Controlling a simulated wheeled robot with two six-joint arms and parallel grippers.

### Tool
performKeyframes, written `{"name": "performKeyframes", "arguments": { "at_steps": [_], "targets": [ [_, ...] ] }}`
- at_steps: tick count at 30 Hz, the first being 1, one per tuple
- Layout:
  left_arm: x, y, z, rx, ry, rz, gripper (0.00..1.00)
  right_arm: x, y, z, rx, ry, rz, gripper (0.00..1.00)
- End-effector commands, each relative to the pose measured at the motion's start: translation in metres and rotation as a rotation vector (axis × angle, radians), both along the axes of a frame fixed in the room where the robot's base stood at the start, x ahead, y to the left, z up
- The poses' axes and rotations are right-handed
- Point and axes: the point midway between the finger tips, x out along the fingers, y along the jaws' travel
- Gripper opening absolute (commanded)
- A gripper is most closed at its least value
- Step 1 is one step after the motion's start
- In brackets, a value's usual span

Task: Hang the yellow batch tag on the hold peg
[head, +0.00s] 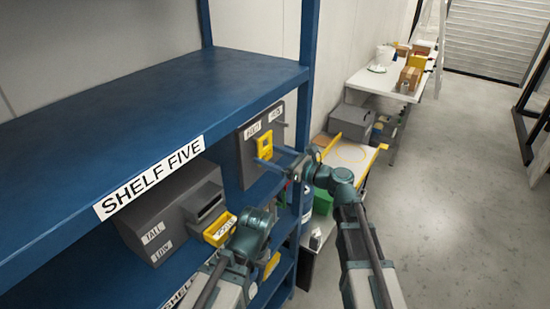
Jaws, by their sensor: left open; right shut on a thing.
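The yellow batch tag (264,145) is upright in front of a grey board (247,160) on the blue shelf unit. My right gripper (274,157) reaches in from the right and is shut on the tag. The board carries two small white labels, too small to read surely. A dark peg (279,123) sticks out under the right label; the tag covers the area under the left label. I cannot tell whether the tag touches a peg. My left gripper (233,229) is lower, open, beside a yellow labelled block (220,228) at the grey box.
The grey box (165,212) with white labels stands on the shelf below the wide blue top shelf (150,100) marked SHELF FIVE. A blue upright (308,70) stands right of the board. A white table (385,80) with boxes is farther back. The floor at right is clear.

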Motion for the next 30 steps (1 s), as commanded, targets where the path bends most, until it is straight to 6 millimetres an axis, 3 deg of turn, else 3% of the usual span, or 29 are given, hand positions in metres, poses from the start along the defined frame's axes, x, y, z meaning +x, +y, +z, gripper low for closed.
{"name": "performKeyframes", "arguments": {
  "at_steps": [11,30],
  "targets": [
    [0.000,0.000,-0.007,0.000,0.000,-0.002,0.50,0.008,0.011,-0.007,0.000,0.000,0.001,0.00],
    [0.000,0.000,-0.008,0.000,0.000,-0.002,0.50,0.008,0.012,-0.008,0.000,0.000,0.000,0.00]
  ]
}}
